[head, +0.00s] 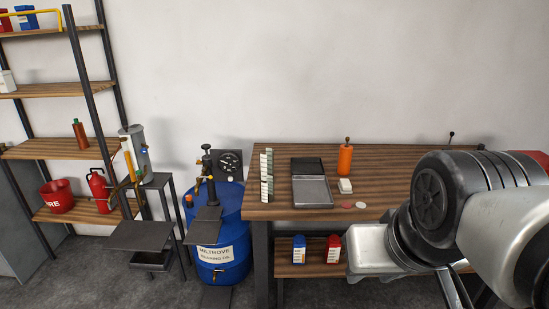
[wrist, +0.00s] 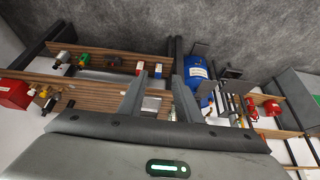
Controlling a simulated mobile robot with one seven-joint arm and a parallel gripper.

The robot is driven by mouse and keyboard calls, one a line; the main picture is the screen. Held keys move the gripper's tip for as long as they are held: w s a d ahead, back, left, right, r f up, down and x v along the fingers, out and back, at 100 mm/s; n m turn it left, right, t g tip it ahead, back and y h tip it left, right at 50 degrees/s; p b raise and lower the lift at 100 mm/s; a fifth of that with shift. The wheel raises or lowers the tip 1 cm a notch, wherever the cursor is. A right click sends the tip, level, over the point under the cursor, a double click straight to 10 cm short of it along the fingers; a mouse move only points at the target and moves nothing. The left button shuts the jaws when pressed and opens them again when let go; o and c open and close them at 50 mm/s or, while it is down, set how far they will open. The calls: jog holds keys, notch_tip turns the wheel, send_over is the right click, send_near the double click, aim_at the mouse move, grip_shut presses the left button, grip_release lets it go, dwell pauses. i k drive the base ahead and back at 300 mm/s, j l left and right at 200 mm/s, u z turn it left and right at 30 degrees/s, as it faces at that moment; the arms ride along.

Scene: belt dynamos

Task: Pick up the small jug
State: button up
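I cannot make out with certainty which thing is the small jug. The nearest match is a red can with a looped handle (head: 98,190), upright on the low rack shelf at the left in the head view. A red shape on that rack, perhaps the same can, shows at the right of the wrist view (wrist: 250,108). My gripper (wrist: 159,80) has its two fingers apart with nothing held between them. It is well away from the rack. In the head view my arm fills the lower right and the fingers are not visible.
The wooden bench (head: 400,175) holds an open shallow case (head: 312,192) and an orange cylinder (head: 345,159). Blue (head: 299,248) and red (head: 333,249) bottles stand on its lower shelf. A blue drum (head: 219,235) and a red bucket (head: 57,197) are at the left.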

aim_at(266, 194)
jog(key=i+j, duration=0.25)
jog(key=i, duration=0.2)
jog(key=i+j, duration=0.25)
jog(key=i, duration=0.2)
jog(key=i+j, duration=0.2)
jog(key=i, duration=0.25)
jog(key=i+j, duration=0.25)
jog(key=i, duration=0.2)
